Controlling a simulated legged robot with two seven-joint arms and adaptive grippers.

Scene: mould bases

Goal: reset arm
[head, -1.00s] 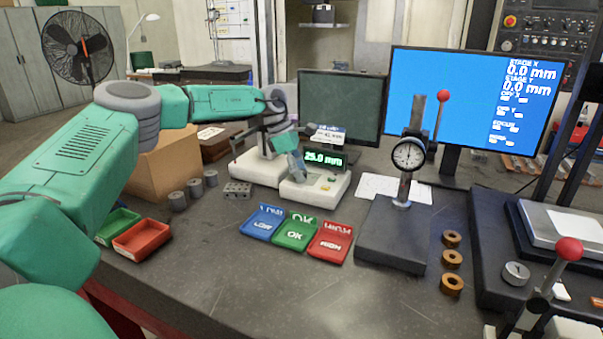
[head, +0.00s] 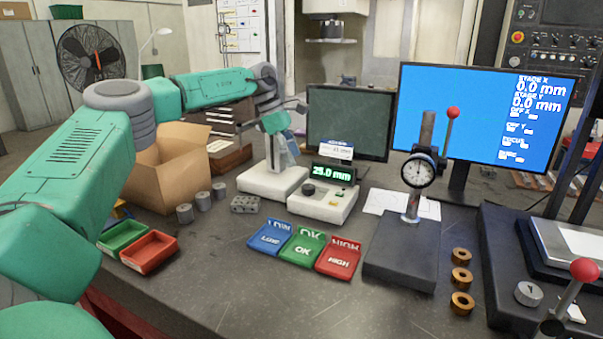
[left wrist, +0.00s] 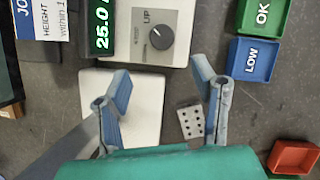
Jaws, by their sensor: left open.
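My left arm comes in from the left in the head view. Its gripper (head: 287,148) hangs above the white gauge base, in front of the dark screen. In the left wrist view the two blue-grey fingers (left wrist: 160,90) are spread apart with nothing between them. Below them are the white base plate (left wrist: 146,112) and the gauge readout box (left wrist: 150,32) with its dial. The readout (head: 332,173) shows 25.0 mm in the head view. My right gripper is not in view.
Blue (head: 270,238), green (head: 302,247) and red (head: 339,259) trays lie mid-table. A dial indicator stand (head: 400,255) stands to their right, beside several copper rings (head: 461,278). Grey cylinders and a block with holes (head: 245,204) lie left of the trays. A cardboard box (head: 170,175) stands behind.

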